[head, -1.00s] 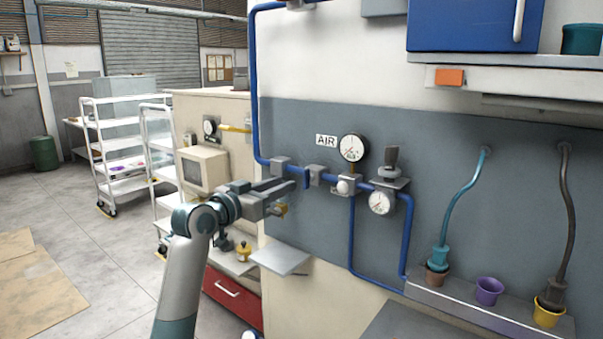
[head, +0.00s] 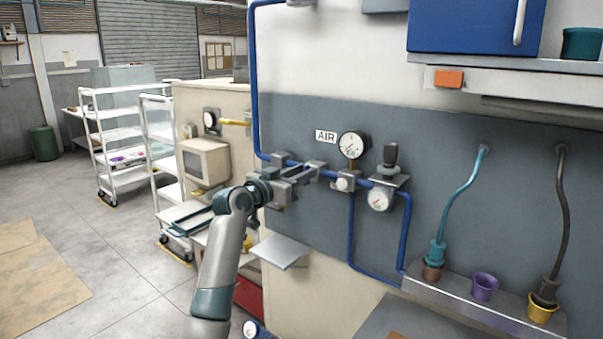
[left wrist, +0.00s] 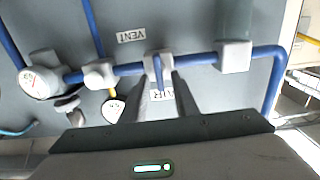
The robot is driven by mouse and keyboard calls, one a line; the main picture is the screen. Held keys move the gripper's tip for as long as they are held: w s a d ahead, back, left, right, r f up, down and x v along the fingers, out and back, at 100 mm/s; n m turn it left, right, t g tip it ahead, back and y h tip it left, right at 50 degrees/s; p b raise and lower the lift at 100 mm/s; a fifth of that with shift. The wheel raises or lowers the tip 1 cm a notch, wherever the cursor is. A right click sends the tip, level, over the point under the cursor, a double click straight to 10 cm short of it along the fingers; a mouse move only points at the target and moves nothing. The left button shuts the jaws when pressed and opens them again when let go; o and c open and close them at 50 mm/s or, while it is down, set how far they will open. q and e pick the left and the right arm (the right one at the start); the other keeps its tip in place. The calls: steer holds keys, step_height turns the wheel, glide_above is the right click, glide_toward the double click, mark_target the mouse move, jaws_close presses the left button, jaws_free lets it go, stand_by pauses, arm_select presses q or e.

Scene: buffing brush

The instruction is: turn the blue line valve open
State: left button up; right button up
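The blue air line (head: 257,80) comes down the wall and runs right past the AIR label (head: 326,136). In the left wrist view, the valve (left wrist: 158,62) is a grey body on the blue pipe with a narrow blue lever (left wrist: 157,70) across the pipe. My left gripper (head: 303,164) is at the pipe, its fingers apart. In the left wrist view the fingers (left wrist: 162,88) stand on either side of the lever, with a gap showing; I cannot tell whether either touches it. In the head view the gripper hides most of the valve. My right gripper is not in view.
A round gauge (head: 353,145) and a regulator with a lower gauge (head: 380,200) sit right of the valve. A small grey shelf (head: 280,251) juts out below my arm. A ledge (head: 470,307) with coloured cups is at lower right. A VENT label (left wrist: 132,37) is near the pipe.

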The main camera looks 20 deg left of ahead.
arm_select(q)
jaws_close()
steer(key=shift+n+p, duration=0.3)
steer(key=shift+n, duration=0.1)
steer(key=n+p, duration=0.3)
steer(key=n, duration=0.2)
steer(key=a+f+n+p, duration=0.1)
steer(key=n+p, duration=0.3)
steer(key=n, duration=0.2)
steer(key=n+p, duration=0.4)
steer(key=n, duration=0.2)
steer(key=shift+w+a+f, duration=0.15)
steer(key=shift+w+a, duration=0.05)
stand_by(0.3)
jaws_free()
